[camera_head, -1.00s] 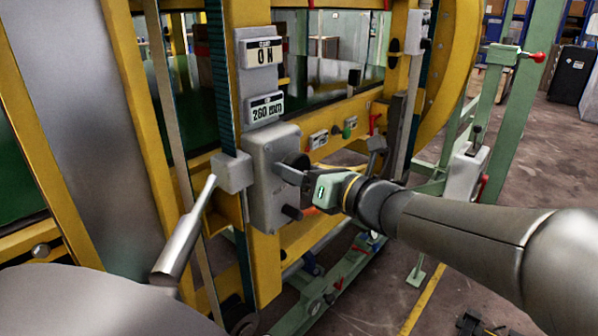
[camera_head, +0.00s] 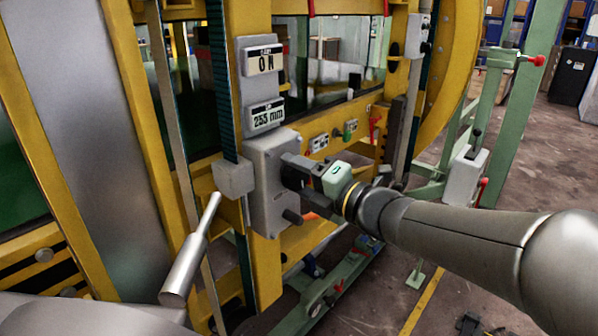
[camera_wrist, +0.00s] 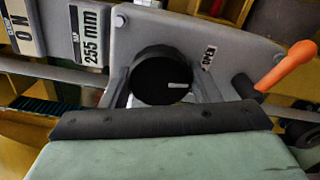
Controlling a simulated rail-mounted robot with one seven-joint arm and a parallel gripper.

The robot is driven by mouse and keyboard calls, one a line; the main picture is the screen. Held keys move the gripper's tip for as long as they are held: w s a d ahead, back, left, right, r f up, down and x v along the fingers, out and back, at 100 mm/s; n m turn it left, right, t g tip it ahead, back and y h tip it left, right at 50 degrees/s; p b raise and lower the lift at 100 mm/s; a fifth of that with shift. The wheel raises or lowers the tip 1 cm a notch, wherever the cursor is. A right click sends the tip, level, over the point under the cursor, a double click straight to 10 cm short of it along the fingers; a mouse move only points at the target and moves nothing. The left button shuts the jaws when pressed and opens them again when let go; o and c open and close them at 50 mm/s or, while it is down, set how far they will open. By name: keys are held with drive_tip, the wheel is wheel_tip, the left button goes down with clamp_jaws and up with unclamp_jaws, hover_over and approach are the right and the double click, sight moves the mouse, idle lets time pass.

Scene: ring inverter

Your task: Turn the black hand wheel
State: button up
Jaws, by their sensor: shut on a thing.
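The black hand wheel (camera_wrist: 155,72) is a round black knob with a white mark on its face, set on a grey box. In the wrist view my gripper (camera_wrist: 162,84) has one finger on each side of it, shut on its rim. The white mark points to the right, towards the right finger. In the head view my gripper (camera_head: 293,172) reaches the grey box (camera_head: 262,190) from the right and largely hides the wheel. A display reading 255 mm (camera_head: 266,115) is above the box, and also shows in the wrist view (camera_wrist: 90,22).
An ON display (camera_head: 263,61) sits above the mm display. A black stub (camera_head: 292,216) sticks out of the box below my gripper. In the wrist view an orange lever (camera_wrist: 288,66) stands right of the wheel, near an OPEN label (camera_wrist: 208,59). A yellow machine frame (camera_head: 262,270) surrounds the box.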

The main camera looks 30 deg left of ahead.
drive_tip(key=m+p, duration=0.2)
drive_tip(key=m, duration=0.2)
drive_tip(key=shift+r+m, duration=0.15)
drive_tip(key=shift+m, duration=0.15)
drive_tip(key=m+p, duration=0.3)
drive_tip(key=shift+m, duration=0.4)
drive_tip(key=m+p, duration=0.2)
drive_tip(key=m, duration=0.1)
drive_tip(key=shift+w+r+m, duration=0.1)
drive_tip(key=shift+m, duration=0.2)
drive_tip(key=m+p, duration=0.3)
drive_tip(key=shift+m, duration=0.3)
drive_tip(key=m+p, duration=0.3)
drive_tip(key=shift+m+p, duration=0.3)
drive_tip(key=m+p, duration=0.3)
drive_tip(key=shift+m, duration=0.3)
drive_tip(key=m+p, duration=0.3)
drive_tip(key=m, duration=0.1)
drive_tip(key=shift+p, duration=0.3)
drive_tip(key=shift+m+p, duration=0.7)
drive_tip(key=shift+m, duration=0.4)
drive_tip(key=shift+f, duration=0.2)
